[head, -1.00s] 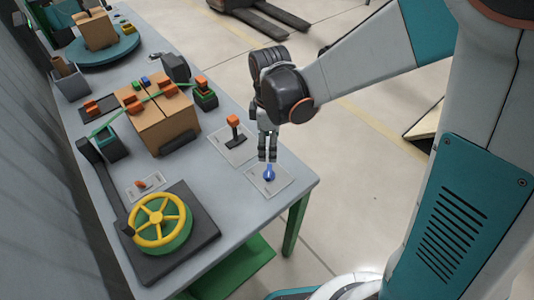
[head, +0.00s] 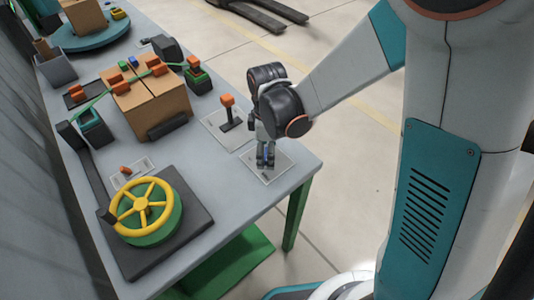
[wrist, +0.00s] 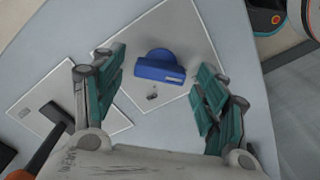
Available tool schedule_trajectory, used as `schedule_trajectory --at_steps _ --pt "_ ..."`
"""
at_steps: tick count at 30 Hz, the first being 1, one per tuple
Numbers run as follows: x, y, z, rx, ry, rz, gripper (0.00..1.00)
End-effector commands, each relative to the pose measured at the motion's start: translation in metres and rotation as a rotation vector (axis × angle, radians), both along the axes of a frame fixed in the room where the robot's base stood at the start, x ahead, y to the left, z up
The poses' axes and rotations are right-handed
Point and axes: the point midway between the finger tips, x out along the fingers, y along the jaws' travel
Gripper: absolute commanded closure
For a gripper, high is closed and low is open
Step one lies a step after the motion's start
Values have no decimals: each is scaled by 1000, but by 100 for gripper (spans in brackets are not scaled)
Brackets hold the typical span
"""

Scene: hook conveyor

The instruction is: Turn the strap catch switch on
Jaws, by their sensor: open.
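My gripper (head: 265,162) is open and points down over the plate at the table's near right corner. In the wrist view, a blue knob (wrist: 160,68) with a raised bar sits on a white plate (wrist: 178,30), between my spread teal fingers and apart from both. In the head view my fingers mostly hide the knob. An orange-topped lever (head: 228,108) stands upright on the neighbouring plate, and a small orange switch (head: 126,171) sits on a plate behind the handwheel. The plate labels are too small to read, so I cannot tell which control is the strap catch switch.
A yellow handwheel (head: 146,208) on a dark base stands at the front left. A cardboard box (head: 150,105) with a green strap over it sits mid-table. The table's right edge (head: 305,175) is close to my gripper. Open floor lies beyond it.

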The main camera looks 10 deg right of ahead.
Motion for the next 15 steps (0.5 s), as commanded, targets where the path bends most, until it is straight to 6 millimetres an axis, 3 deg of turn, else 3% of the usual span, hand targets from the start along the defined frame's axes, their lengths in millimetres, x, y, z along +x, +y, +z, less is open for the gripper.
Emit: schedule_trajectory --at_steps 9,15 --pt "0 0 -1 0 0 0 33" --pt "0 0 -1 0 0 0 77"
